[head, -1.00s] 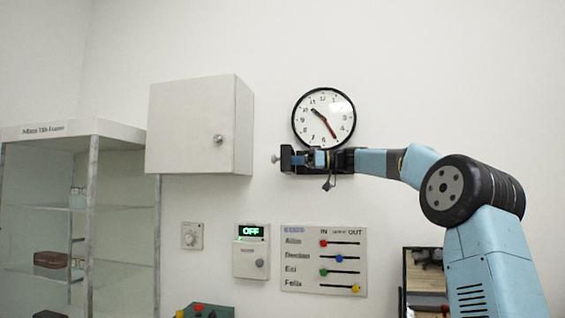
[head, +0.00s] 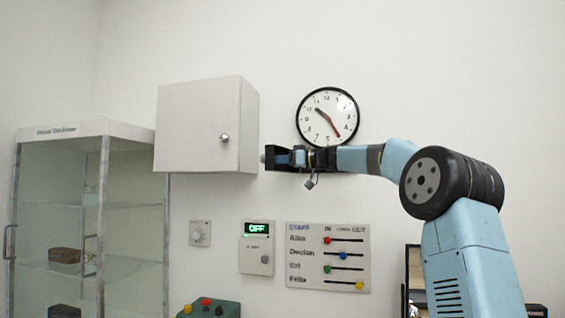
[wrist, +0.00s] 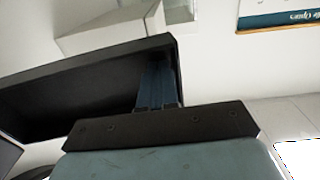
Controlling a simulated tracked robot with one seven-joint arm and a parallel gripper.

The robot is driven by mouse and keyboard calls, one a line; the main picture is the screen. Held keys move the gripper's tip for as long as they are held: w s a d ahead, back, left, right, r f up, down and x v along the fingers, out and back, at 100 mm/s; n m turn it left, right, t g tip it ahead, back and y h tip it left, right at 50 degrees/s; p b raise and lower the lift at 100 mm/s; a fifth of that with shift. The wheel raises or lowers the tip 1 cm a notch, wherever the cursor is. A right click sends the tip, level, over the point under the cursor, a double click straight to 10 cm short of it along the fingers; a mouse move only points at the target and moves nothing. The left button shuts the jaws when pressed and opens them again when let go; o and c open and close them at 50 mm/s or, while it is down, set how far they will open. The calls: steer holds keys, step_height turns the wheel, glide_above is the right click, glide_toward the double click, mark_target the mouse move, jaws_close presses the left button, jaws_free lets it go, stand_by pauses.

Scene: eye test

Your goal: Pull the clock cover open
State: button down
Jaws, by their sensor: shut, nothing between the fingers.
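The round wall clock (head: 328,117) has a white face, black rim and a red hand. It hangs on the wall right of the white cabinet in the head view. Its cover looks flush with the rim; I cannot make out a separate edge or handle. My gripper (head: 269,158) is below and left of the clock, pointing left, with its tip close to the cabinet's lower right edge in the picture. It is shut and empty. My wrist overlaps the area just under the clock's bottom rim; I cannot tell the depth gap. The clock is not clearly visible in the wrist view.
The closed white wall cabinet (head: 200,125) has a round knob. A glass display case (head: 85,130) stands at left. The wall above and right of the clock is bare.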

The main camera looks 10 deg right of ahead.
steer(key=shift+d, duration=0.1)
steer(key=shift+s, duration=0.1)
steer(key=s+v, duration=0.1)
steer(key=v, duration=1.2)
steer(key=shift+s, duration=0.4)
